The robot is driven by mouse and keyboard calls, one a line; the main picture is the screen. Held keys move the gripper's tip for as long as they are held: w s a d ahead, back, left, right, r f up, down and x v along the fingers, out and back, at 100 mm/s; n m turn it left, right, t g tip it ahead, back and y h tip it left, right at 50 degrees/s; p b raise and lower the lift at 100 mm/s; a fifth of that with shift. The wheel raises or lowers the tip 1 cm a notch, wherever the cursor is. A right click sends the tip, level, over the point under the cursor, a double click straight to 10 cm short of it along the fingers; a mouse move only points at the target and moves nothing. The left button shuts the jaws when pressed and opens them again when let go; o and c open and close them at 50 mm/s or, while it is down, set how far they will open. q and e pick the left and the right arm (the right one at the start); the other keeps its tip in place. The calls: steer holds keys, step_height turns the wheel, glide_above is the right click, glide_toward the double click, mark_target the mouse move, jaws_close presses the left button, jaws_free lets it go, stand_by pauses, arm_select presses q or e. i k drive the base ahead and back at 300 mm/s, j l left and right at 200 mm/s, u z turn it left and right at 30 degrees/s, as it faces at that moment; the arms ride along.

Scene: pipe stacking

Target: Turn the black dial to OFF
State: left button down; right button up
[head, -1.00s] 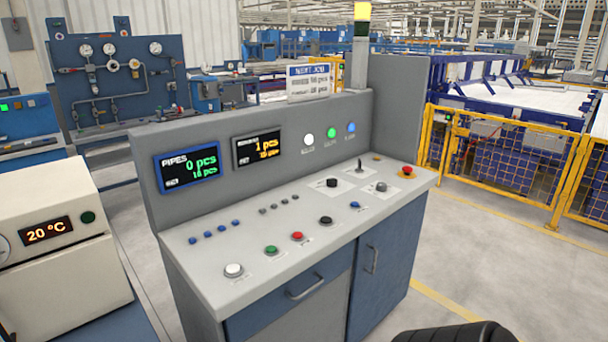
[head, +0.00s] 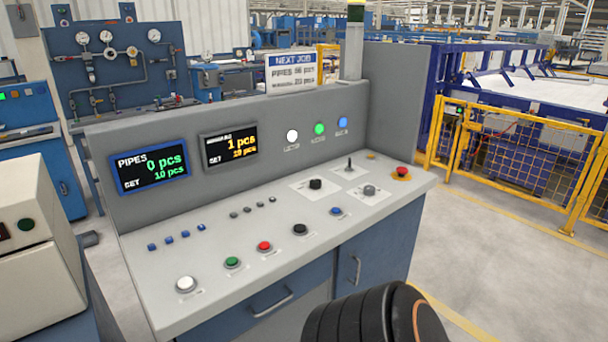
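The black dial (head: 315,184) sits on a white label plate on the sloped top of the grey control console (head: 235,222). Its markings are too small to read, so I cannot tell which position it points to. A grey knob (head: 369,190) is on another plate to its right. A round black button (head: 300,229) is nearer the front edge. Neither of my grippers is in view. A black rounded part of my arm shows at the bottom, in front of the console, apart from the dial.
Near the dial are a small lever (head: 349,165), a red emergency button (head: 401,173) and a blue button (head: 336,211). White (head: 186,284), green (head: 232,262) and red (head: 264,246) buttons line the front. A cream box (head: 35,250) stands left; a yellow fence (head: 520,175) stands right.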

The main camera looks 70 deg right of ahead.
mark_target(314, 184)
steer(key=k+l+u, duration=0.2)
steer(key=l, duration=0.2)
steer(key=k+l+u, duration=0.2)
steer(key=l, duration=0.2)
steer(key=k+l+u, duration=0.1)
steer(key=k+l, duration=0.5)
steer(key=l, duration=0.15)
steer(key=k+l, duration=0.6)
steer(key=l, duration=0.15)
steer(key=i+l+u, duration=0.05)
